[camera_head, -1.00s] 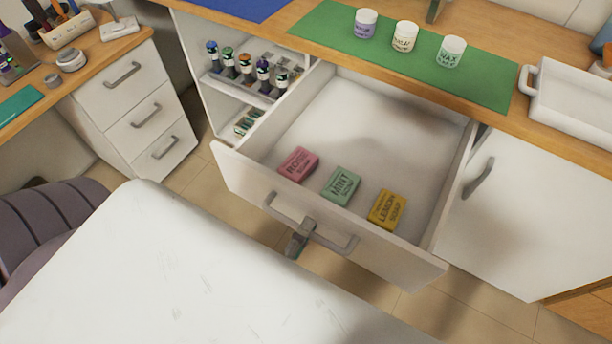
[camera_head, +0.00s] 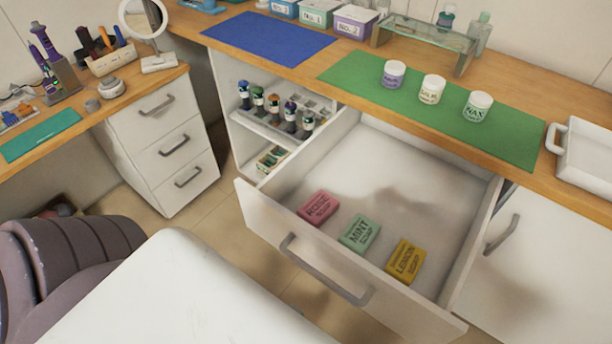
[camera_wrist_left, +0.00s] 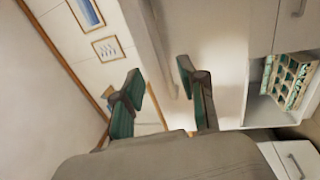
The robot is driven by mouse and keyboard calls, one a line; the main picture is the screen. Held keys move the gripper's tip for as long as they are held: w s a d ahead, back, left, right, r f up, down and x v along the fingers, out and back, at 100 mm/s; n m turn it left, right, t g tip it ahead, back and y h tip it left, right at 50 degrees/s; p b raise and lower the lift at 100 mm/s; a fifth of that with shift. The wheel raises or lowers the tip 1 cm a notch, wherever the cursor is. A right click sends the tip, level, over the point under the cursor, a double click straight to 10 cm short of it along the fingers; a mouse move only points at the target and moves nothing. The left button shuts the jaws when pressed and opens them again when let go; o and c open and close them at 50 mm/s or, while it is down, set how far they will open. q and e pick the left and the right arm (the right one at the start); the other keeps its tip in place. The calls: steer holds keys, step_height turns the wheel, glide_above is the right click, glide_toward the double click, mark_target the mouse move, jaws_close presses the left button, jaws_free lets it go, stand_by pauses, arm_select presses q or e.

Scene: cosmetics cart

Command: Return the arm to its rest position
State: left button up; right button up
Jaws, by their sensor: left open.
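My left gripper (camera_wrist_left: 160,78) shows in the left wrist view, its two green-padded fingers spread apart with nothing between them. It does not show in the head view, where no part of my arms can be made out. In the head view the white drawer (camera_head: 262,213) is pulled open, its grey handle (camera_head: 325,275) clear of any gripper. Inside, along the front, lie a pink rose soap (camera_head: 317,208), a green mint soap (camera_head: 360,232) and a yellow lemon soap (camera_head: 405,262). My right gripper is in neither view.
A padded white surface (camera_head: 180,300) lies in front of the drawer, with a dark chair (camera_head: 70,260) at left. Three jars (camera_head: 432,89) stand on the green mat (camera_head: 350,75). A shelf of small bottles (camera_head: 275,105) is left of the drawer. A white tray (camera_head: 590,165) sits right.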

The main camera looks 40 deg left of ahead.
arm_select(q)
steer(key=shift+s+f, duration=0.15)
steer(key=shift+s, duration=0.8)
